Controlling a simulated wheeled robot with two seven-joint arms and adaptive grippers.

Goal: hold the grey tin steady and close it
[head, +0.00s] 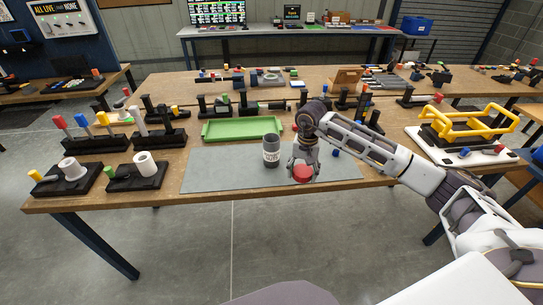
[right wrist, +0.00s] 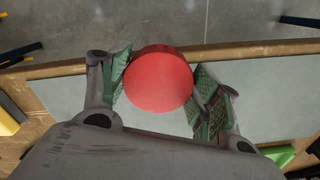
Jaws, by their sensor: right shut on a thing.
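The grey tin (head: 271,151) stands upright on the grey mat (head: 225,170), with a pale label on its side and a dark top. My right gripper (head: 303,166) is to the right of the tin, apart from it, pointing down near the mat's front edge. It is shut on a round red lid (head: 303,174). In the right wrist view the red lid (right wrist: 159,79) sits between the two green-padded fingers, flat face toward the camera. My left gripper is not in view.
A green tray (head: 242,130) lies behind the tin. Black stands with coloured handles (head: 90,135) fill the left of the table, and a yellow-framed fixture (head: 470,130) is at the right. A small blue piece (head: 336,153) lies right of my gripper. The mat's left part is clear.

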